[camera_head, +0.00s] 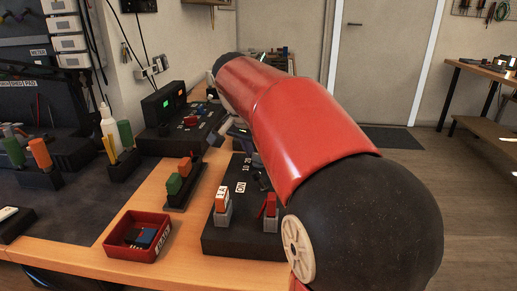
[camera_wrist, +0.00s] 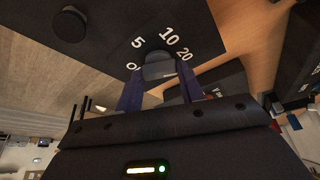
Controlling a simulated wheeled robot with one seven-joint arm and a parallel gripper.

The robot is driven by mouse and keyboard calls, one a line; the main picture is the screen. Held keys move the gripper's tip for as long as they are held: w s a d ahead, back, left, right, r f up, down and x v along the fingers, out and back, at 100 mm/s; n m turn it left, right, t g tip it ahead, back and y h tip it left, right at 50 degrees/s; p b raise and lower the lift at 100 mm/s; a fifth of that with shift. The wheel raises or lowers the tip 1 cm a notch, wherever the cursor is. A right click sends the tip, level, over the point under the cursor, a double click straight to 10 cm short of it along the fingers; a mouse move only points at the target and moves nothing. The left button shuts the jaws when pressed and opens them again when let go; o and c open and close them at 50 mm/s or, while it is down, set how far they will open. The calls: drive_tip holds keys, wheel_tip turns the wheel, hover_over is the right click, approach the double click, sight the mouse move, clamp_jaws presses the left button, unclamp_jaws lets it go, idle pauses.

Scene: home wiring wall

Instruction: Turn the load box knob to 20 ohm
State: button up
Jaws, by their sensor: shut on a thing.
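The load box (camera_head: 235,240) is a black box on the bench, with 10 and 20 marks and an ON label on top. In the wrist view its dark panel (camera_wrist: 195,35) shows 0, 5, 10 and 20 in an arc around a grey knob (camera_wrist: 158,66). My gripper (camera_wrist: 160,78) has its two blue fingers on either side of the knob and is shut on it. The knob's pointer is not clear, so I cannot tell which mark it points to.
On the load box stand an orange-and-white switch (camera_head: 221,200) and a red switch (camera_head: 270,206). A red tray (camera_head: 125,257) lies at front left. A holder with green and orange pieces (camera_head: 185,196) is beside the box. A meter unit (camera_head: 165,105) stands behind.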

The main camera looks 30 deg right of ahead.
drive_tip(key=shift+m, duration=0.4)
drive_tip(key=o, duration=1)
drive_tip(key=shift+r, duration=0.1)
drive_tip(key=p+v, duration=0.1)
drive_tip(key=v, duration=0.6)
drive_tip(key=shift+a+r, duration=0.2)
drive_tip(key=shift+r, duration=0.1)
